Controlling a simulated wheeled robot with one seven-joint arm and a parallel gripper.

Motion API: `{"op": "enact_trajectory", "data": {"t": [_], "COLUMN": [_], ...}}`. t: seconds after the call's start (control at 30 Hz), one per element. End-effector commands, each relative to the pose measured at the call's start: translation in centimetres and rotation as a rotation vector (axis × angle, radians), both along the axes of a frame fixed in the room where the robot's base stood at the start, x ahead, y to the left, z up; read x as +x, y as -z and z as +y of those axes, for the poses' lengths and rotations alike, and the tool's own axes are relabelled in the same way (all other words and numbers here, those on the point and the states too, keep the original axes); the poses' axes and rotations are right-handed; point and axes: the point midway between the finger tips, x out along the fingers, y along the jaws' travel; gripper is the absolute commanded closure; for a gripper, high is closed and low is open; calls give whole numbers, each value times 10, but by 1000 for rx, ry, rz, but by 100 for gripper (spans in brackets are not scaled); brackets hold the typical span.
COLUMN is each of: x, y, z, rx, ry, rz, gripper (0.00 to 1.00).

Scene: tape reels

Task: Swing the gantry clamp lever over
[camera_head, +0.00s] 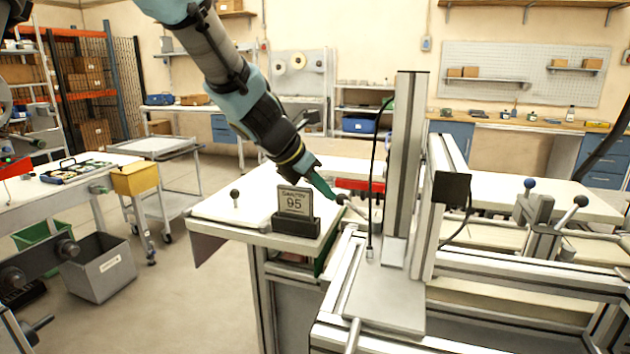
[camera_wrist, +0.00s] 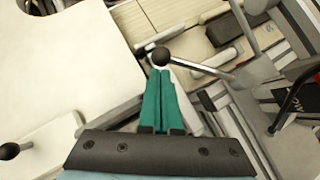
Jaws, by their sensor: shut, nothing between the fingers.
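A lever with a black ball knob (camera_head: 341,199) and a pale metal rod stands beside the gantry upright. In the wrist view, the knob (camera_wrist: 161,56) is right in front of my fingertips and the rod (camera_wrist: 205,70) runs from it to the right. My gripper (camera_head: 331,194) has green fingers, pressed together with nothing between them. It reaches down from the upper left to the knob. In the wrist view, the gripper (camera_wrist: 160,72) points straight at the knob; I cannot tell whether the tips touch it. The lever's pivot is not clear.
The gantry upright (camera_head: 405,150) stands just right of the lever, with a dark cable along it. A sign reading 95 (camera_head: 296,201) stands left of my gripper on the white table (camera_head: 225,212). A small black knob (camera_head: 234,194) is further left. More ball-ended levers (camera_head: 580,201) are at the right.

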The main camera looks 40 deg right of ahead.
Motion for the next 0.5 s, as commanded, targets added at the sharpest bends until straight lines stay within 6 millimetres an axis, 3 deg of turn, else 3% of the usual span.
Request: {"op": "enact_trajectory", "data": {"t": [0.5], "x": [0], "y": [7], "z": [-7], "rx": [0], "ry": [2], "rz": [-1], "gripper": [100]}}
